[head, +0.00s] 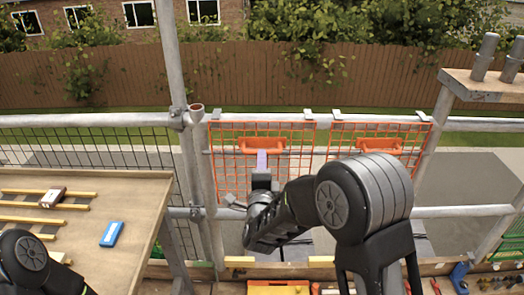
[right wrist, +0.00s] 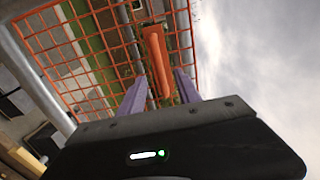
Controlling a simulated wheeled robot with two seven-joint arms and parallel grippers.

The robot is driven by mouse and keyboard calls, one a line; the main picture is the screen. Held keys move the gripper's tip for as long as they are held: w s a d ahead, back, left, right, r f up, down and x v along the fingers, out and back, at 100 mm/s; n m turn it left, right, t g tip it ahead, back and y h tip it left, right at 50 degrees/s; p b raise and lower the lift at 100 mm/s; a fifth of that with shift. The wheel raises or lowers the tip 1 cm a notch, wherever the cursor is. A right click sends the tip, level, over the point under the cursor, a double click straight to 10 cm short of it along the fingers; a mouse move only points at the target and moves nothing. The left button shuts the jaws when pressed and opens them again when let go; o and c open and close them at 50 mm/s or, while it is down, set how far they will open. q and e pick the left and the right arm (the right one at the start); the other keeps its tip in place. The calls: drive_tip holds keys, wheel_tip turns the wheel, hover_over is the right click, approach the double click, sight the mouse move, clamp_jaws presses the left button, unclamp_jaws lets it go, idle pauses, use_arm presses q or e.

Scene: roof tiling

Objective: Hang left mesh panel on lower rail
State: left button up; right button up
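The left mesh panel (head: 228,170) is an orange grid with a solid orange handle (head: 262,145). It stands upright behind the scaffold rails, its top at the upper rail. The lower rail (head: 462,211) runs across below. My right gripper (head: 262,158) is at the left panel's handle. In the right wrist view, its purple fingers (right wrist: 160,78) lie on either side of the orange handle (right wrist: 156,58), with narrow gaps showing; they look open. The mesh (right wrist: 75,50) fills the upper left there. My right arm hides part of the lower rail. My left gripper is out of view.
A second orange mesh panel (head: 345,136) hangs to the right. A board (head: 110,195) with battens and a blue block (head: 111,233) is at left. Scaffold posts (head: 172,60) stand beside the left panel. A ledge (head: 490,86) with metal tubes juts in at upper right.

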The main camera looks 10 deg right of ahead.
drive_tip(key=shift+b+x, duration=1.4)
drive_tip(key=shift+x, duration=1.9)
drive_tip(key=shift+c, duration=0.2)
clamp_jaws()
drive_tip(key=shift+r, duration=0.2)
